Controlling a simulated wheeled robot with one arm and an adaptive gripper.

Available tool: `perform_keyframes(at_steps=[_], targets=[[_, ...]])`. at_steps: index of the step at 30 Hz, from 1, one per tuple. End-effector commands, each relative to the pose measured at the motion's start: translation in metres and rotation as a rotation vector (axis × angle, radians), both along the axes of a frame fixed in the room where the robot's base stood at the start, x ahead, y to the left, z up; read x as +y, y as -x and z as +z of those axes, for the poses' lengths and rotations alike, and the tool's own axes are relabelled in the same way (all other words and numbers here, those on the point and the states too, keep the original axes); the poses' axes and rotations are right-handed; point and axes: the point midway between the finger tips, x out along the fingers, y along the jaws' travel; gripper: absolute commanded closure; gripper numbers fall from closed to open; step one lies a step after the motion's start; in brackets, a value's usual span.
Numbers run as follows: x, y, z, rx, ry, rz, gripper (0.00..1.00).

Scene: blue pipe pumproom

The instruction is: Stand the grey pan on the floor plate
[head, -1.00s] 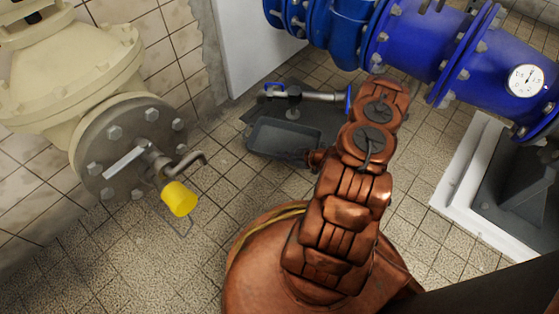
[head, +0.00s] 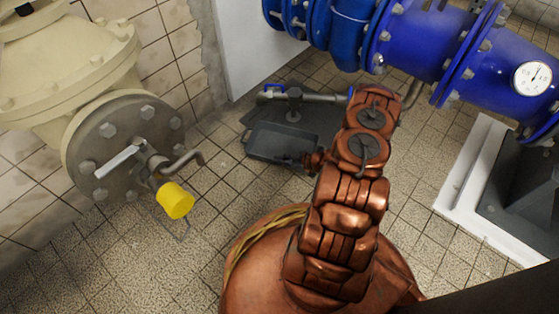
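The grey pan (head: 268,143) is a shallow rectangular tray in the upper middle of the head view. It appears at or just above the near part of the dark floor plate (head: 316,117); I cannot tell whether it touches the plate. My gripper (head: 289,158) is a small dark shape at the pan's near right side, beyond my copper-coloured arm. It overlaps the pan's edge in the picture. Its fingers are too small and dark to show whether they are open or shut on the pan.
A large blue pipe (head: 420,45) with a gauge crosses the upper right. A cream valve body with a grey flange (head: 123,150) and yellow cap (head: 175,200) is at left. Tiled floor between is clear.

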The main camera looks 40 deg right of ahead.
Motion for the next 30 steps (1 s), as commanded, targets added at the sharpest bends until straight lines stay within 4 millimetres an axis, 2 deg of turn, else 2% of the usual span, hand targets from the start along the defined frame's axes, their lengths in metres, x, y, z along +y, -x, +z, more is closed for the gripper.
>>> perform_keyframes(at_steps=[1, 9, 20, 30], targets=[[0.000, 0.000, 0.000, -0.001, -0.001, 0.000, 0.94], [0.000, 0.000, 0.000, 0.000, 0.000, -0.001, 0.69], [0.000, 0.000, 0.001, -0.001, 0.001, 0.000, 0.69], [-0.023, 0.035, 0.025, 0.000, 0.001, -0.005, 0.69]])
